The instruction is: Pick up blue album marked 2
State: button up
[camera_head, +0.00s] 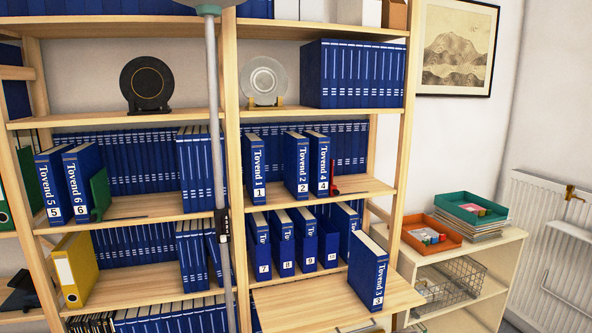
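The blue album marked 2 (302,166) stands upright on the middle shelf of the right bookcase. Its spine faces me, with "Tovend" and a white label with a 2 near the bottom. The blue album marked 1 (257,165) stands to its left with a gap between them. The blue album marked 4 (320,163) stands close on its right; I cannot tell if they touch. A row of blue volumes (350,145) stands behind them. My gripper is not in view.
A grey vertical pole (214,120) stands in front, left of album 1. Album 3 (370,272) stands on a lower board (300,305) that juts forward. A red object (335,184) sits right of album 4. A low cabinet (455,248) with trays stands at right.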

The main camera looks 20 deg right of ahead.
aim_at(296, 146)
jog(key=k, duration=0.7)
jog(key=z, duration=0.15)
jog(key=i, duration=1.35)
jog(key=u, duration=0.8)
jog(key=i, duration=0.65)
jog(key=u, duration=0.4)
